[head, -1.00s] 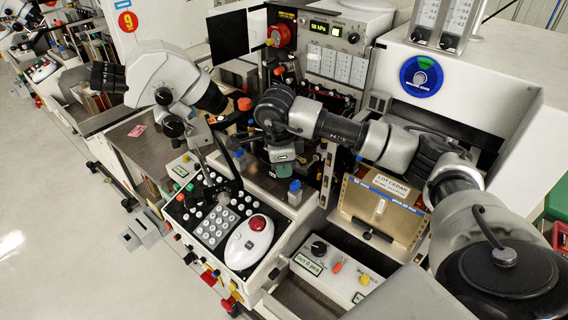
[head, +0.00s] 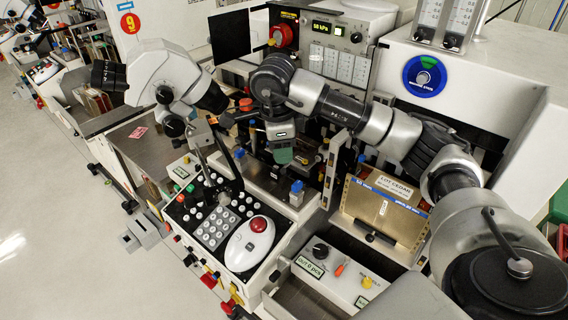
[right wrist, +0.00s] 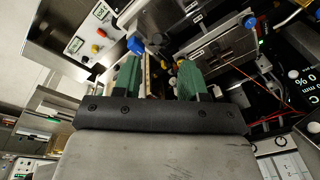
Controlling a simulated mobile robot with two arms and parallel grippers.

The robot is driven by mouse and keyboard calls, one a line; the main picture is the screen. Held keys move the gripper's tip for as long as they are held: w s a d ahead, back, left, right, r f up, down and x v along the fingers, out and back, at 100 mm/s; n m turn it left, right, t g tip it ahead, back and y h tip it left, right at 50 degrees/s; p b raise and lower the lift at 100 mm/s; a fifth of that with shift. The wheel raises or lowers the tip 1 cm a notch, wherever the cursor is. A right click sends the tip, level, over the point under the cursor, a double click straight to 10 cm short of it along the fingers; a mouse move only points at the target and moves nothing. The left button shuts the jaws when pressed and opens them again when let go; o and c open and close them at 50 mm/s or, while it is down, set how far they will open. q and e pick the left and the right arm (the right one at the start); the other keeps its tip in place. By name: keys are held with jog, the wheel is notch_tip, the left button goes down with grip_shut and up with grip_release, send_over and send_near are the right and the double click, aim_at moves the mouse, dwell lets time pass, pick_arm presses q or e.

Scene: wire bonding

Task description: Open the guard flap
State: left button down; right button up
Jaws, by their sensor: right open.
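My right gripper (head: 283,157) hangs over the bonding machine's work area in the head view, with its green fingertips pointing down. In the right wrist view its two green fingers (right wrist: 158,78) are apart with nothing held between them. A blue knob (head: 297,187) stands on a post just below and right of the gripper. A blue knob (right wrist: 137,45) also shows just beyond the fingers in the right wrist view. I cannot tell for sure which part is the guard flap; the gripper and arm hide part of the work area. My left gripper is out of view.
A microscope head (head: 160,72) stands left of the gripper. A keypad panel (head: 215,222) with a white mouse-like control (head: 249,243) lies in front. A box labelled LOT CEDAR (head: 385,212) sits right, below my right forearm. A pressure unit (head: 338,32) stands behind.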

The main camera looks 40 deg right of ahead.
jog(key=shift+s+a+r, duration=0.1)
jog(key=shift+a+r, duration=0.05)
jog(key=shift+r, duration=1)
jog(key=shift+a+r, duration=0.15)
jog(key=shift+r, duration=1)
jog(key=shift+c, duration=0.3)
